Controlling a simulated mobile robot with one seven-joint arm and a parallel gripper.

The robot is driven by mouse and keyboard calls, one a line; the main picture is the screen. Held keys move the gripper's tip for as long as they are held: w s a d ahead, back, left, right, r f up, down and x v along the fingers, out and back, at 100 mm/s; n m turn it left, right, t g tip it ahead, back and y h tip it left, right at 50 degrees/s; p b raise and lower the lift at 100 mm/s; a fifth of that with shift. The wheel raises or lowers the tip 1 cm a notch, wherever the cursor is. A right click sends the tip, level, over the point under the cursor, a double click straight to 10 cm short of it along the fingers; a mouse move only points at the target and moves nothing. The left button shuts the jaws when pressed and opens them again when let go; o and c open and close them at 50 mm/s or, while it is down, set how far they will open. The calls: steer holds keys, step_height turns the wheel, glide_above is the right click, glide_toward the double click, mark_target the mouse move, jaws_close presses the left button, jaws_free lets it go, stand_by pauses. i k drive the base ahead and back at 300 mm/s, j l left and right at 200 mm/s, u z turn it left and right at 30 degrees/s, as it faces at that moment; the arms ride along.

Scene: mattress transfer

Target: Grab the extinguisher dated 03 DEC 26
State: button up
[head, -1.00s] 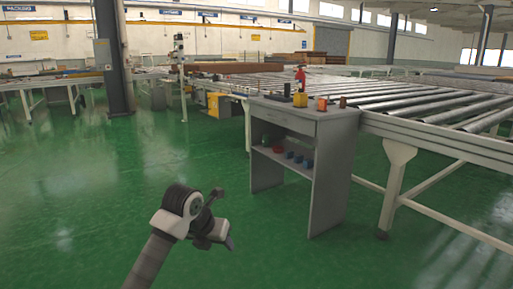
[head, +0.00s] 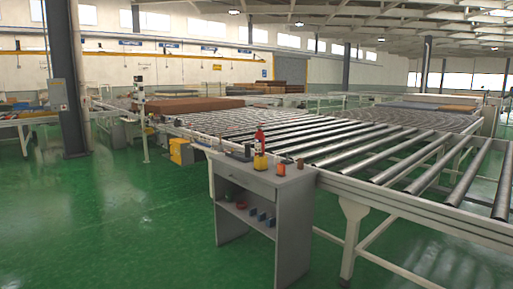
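A red extinguisher (head: 260,141) stands upright at the back of the grey workbench (head: 240,172), beside the roller conveyor. A yellow object (head: 261,162) stands in front of it and hides its lower part. Any date on the extinguisher is too small to read. No other extinguisher can be made out in the head view. My gripper is not in view.
Small orange-brown items (head: 281,169) and a dark item (head: 240,155) share the bench top. The shelf below holds several small coloured items (head: 262,216). A long roller conveyor (head: 350,150) runs behind the bench. Green floor (head: 120,220) is clear to the left and in front.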

mark_target(259, 137)
steer(key=i+l, duration=0.1)
steer(key=i, duration=0.65)
steer(key=i+l, duration=0.1)
steer(key=i, duration=0.7)
steer(key=i+l+u, duration=0.1)
steer(key=i, duration=0.65)
